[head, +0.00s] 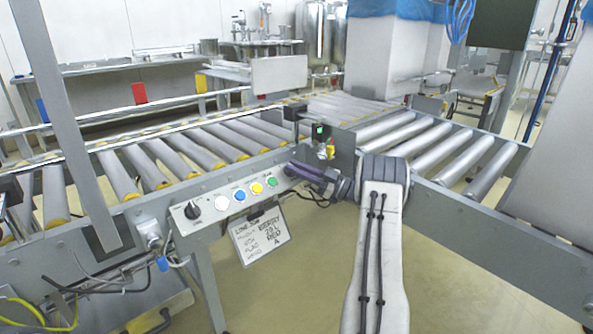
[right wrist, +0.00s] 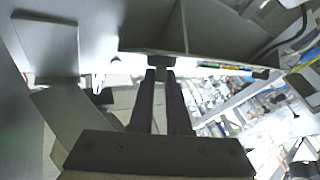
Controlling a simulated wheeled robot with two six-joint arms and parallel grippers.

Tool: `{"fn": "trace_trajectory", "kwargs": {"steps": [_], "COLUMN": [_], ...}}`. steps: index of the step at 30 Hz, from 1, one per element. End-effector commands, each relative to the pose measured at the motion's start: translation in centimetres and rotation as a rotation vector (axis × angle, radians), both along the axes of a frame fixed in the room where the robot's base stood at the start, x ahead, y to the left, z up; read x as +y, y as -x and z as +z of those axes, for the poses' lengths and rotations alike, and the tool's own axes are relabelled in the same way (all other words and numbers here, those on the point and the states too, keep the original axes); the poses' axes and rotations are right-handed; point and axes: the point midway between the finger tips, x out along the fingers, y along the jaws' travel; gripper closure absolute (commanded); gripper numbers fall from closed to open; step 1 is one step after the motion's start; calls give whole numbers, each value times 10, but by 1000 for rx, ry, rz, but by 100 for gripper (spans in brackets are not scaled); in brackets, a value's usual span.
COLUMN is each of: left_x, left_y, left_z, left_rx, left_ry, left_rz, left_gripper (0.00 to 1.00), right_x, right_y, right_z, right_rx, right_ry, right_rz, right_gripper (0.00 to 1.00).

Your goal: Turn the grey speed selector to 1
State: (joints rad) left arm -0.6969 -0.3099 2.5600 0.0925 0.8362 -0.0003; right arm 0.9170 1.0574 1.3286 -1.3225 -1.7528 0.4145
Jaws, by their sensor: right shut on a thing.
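My right gripper (head: 292,169) reaches in from the right to the conveyor side, at the right end of the control panel (head: 213,223). In the right wrist view its two dark fingers (right wrist: 162,78) are closed on a small grey block, which I take to be the grey speed selector (right wrist: 162,62). The fingers hide most of it, and its pointer and scale marks cannot be read. In the head view the gripper covers the selector. My left gripper is out of view.
The panel also bears a black knob (head: 193,210) and white, blue, yellow (head: 257,188) and green buttons. A handwritten sign (head: 260,236) hangs below. A small box with a green display (head: 319,130) stands just above my gripper. Roller conveyors (head: 440,153) lie behind.

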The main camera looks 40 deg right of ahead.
Motion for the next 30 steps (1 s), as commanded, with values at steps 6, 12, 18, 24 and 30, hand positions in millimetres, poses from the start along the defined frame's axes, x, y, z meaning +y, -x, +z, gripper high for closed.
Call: {"fn": "trace_trajectory", "kwargs": {"steps": [6,12,18,24,30], "left_x": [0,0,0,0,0], "left_y": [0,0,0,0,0], "left_z": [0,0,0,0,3], "left_rx": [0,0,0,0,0], "left_ry": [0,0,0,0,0], "left_rz": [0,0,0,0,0], "left_gripper": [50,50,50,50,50], "right_x": [-1,0,0,1,2], "right_y": [1,1,0,0,0], "right_z": [-1,-1,-1,0,1], "right_rx": [1,1,0,0,4], "right_ry": [3,3,3,2,-37], "right_rz": [6,6,6,6,-38], "right_gripper": [100,100,55,55,55]}}
